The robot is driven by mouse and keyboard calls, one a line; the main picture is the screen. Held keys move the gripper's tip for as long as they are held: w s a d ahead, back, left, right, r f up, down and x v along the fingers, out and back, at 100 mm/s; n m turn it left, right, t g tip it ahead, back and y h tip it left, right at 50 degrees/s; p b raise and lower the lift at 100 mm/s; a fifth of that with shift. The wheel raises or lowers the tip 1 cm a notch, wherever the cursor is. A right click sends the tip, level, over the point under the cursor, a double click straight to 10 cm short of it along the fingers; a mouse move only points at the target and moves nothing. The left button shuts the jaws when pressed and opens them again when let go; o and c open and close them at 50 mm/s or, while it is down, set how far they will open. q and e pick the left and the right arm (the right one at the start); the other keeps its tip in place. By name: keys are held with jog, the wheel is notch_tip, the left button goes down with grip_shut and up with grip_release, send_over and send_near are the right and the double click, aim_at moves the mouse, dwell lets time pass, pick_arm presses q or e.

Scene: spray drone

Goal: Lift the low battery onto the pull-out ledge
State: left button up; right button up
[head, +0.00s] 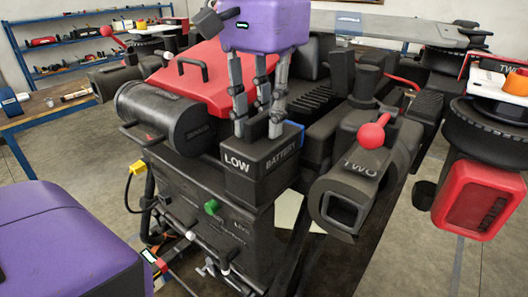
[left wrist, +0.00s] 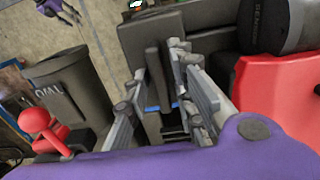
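The low battery (head: 262,165) is a dark block with "LOW" and "BATTERY" in white on its faces. It sits upright at the front of the spray drone in the head view. My left gripper (head: 258,127), with a purple body and grey fingers, points down over it. The fingertips stand apart on either side of the battery's top. In the left wrist view the gripper's fingers (left wrist: 160,110) flank a dark upright bar, perhaps the battery's handle; contact cannot be told. I cannot pick out the pull-out ledge with certainty.
A black tank (head: 170,112) and red cover (head: 205,75) lie left of the battery. A dark arm tube marked "TWO" (head: 365,160) with a red knob (head: 372,134) stands close at the right. A green knob (head: 211,207) is below. A wooden table (head: 45,112) stands at left.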

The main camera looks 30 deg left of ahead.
pick_arm(q)
grip_shut()
jog(key=shift+r, duration=0.1)
dwell(0.3)
